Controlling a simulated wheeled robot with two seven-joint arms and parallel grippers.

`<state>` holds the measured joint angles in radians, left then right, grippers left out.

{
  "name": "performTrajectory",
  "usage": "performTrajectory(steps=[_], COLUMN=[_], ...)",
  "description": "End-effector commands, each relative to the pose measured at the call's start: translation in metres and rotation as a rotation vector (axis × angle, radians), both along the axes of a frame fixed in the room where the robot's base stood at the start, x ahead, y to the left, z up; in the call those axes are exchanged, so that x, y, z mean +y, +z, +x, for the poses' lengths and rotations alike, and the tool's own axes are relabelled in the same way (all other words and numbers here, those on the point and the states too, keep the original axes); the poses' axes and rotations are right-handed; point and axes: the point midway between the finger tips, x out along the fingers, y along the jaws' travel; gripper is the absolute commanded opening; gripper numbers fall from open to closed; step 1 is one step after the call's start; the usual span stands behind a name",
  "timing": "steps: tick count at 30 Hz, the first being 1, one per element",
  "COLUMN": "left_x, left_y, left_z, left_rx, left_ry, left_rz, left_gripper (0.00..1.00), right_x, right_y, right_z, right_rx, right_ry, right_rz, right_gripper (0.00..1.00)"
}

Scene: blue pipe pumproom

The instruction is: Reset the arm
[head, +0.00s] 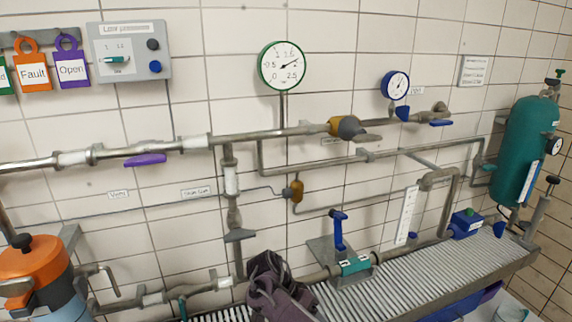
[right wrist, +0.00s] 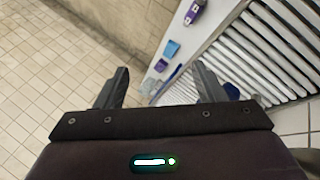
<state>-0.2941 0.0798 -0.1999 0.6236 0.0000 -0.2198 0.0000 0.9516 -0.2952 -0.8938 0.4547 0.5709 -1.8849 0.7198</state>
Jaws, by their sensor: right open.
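My right gripper (right wrist: 162,85) shows in the right wrist view with its two dark fingers spread apart. Nothing is between the fingers. Below them, past the gap, are the floor and the edge of a slatted bench. In the head view a dark purple-grey part of my arm (head: 277,288) rises at the bottom middle, in front of the slatted bench (head: 420,270). I cannot make out fingertips there. My left gripper is not in view.
Pipes with valves, a green-rimmed gauge (head: 282,66) and a blue gauge (head: 395,85) line the tiled wall. A blue-handled valve (head: 339,232) stands up near my arm. An orange vessel (head: 35,270) is at left, a teal cylinder (head: 527,150) at right. Open floor (right wrist: 45,90) lies beside the bench.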

Motion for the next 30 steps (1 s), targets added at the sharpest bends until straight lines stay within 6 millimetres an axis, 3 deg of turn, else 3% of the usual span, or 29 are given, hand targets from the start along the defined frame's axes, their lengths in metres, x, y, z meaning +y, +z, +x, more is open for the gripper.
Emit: performTrajectory(steps=[5, 9, 14, 20, 24, 30], left_x=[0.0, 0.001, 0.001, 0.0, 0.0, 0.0], left_y=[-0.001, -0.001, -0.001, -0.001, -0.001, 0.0], left_z=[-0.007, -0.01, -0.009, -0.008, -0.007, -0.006], left_rx=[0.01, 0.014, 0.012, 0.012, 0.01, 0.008], left_ry=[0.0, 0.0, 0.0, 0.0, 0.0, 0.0], left_rz=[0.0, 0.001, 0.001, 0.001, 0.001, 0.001], left_gripper=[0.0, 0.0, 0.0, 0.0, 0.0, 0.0], right_x=[0.027, 0.047, 0.045, 0.002, -0.041, -0.083], right_y=[-0.041, -0.073, -0.088, -0.081, -0.061, -0.03], right_z=[-0.031, -0.069, -0.109, -0.155, -0.185, -0.215], right_rx=[0.088, 0.145, 0.136, 0.044, -0.036, -0.104], right_ry=[0.137, 0.283, 0.421, 0.56, 0.651, 0.746], right_rz=[0.162, 0.361, 0.557, 0.688, 0.692, 0.645], right_gripper=[0.63, 0.63, 0.63, 0.63, 0.63, 0.63])
